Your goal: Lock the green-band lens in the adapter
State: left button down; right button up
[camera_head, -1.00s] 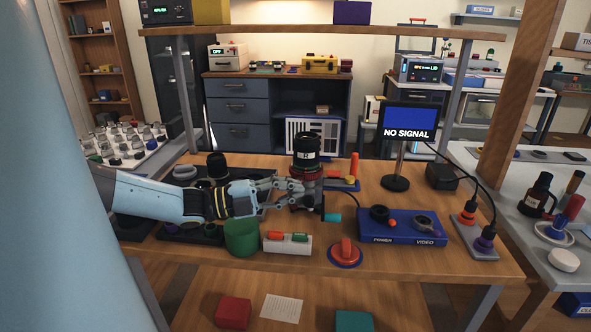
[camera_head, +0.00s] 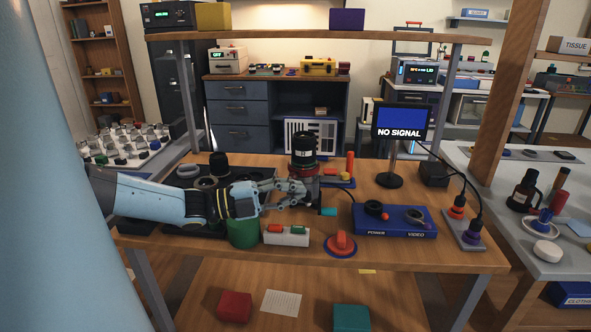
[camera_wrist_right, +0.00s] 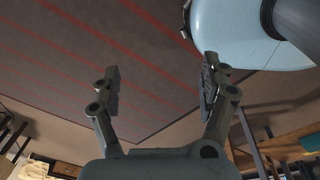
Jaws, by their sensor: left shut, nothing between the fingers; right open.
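A black lens (camera_head: 304,148) with a small white label stands upright on the adapter mount (camera_head: 304,183) at mid-table. I cannot make out a green band on it for certain. My left gripper (camera_head: 298,190) is shut and empty, with its fingertips at the near left side of the mount, below the lens. The fingers hide part of the mount, and I cannot tell whether they touch it. My right gripper (camera_wrist_right: 160,88) is open and empty in the right wrist view, away from the table's things.
A green cylinder (camera_head: 243,233) stands below my left wrist. A white box with red and green buttons (camera_head: 287,235), a red knob (camera_head: 341,243) and a blue POWER/VIDEO box (camera_head: 396,221) sit nearby. The monitor (camera_head: 402,124) reads NO SIGNAL. Another dark lens (camera_head: 218,163) stands behind my left arm.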

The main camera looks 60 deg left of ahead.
pick_arm(q)
jog(key=v, duration=0.8)
jog(key=shift+s+a+f, duration=0.15)
jog(key=shift+s+f, duration=0.1)
pick_arm(e)
jog(key=shift+w+a+r, duration=0.3)
jog(key=shift+r, duration=0.05)
